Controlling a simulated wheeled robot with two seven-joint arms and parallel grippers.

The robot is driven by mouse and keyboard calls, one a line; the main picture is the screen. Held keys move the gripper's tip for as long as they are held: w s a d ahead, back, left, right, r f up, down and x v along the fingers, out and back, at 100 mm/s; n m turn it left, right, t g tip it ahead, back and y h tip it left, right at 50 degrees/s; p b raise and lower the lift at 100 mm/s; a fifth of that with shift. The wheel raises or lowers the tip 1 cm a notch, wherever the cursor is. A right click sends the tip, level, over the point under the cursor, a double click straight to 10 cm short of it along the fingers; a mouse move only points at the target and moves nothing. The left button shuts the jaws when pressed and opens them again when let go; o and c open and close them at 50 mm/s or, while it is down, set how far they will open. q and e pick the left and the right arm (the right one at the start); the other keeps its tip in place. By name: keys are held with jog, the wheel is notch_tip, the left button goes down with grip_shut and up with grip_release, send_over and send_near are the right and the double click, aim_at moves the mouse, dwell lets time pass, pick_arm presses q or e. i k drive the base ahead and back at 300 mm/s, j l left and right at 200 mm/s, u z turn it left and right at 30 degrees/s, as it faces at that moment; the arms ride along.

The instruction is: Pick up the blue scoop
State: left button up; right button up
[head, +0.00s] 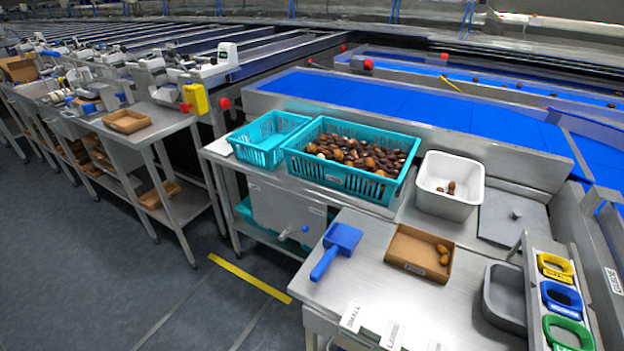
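The blue scoop (341,239) lies on the steel table (372,286) in the head view, near the table's left edge. Its flat pan points away to the upper right, and its handle (323,265) points toward the lower left, reaching the table edge. Nothing covers it. Neither of my grippers shows in the head view.
Right of the scoop is a brown cardboard tray (404,262) with a few dates. Behind stand a teal crate (340,178) full of dates, an empty-looking teal crate (262,150) and a white bin (450,208). Label cards (352,317) lie at the front edge.

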aim_at(341, 239)
jog(key=i+j+z, duration=0.25)
jog(key=z, duration=0.25)
jog(key=i+j+z, duration=0.2)
jog(key=j+z, duration=0.3)
jog(key=i+j+z, duration=0.1)
jog(key=j+z, duration=1.35)
jog(key=k+j+z, duration=0.2)
jog(key=j+z, duration=0.3)
jog(key=k+j+z, duration=0.2)
jog(key=j+z, duration=0.3)
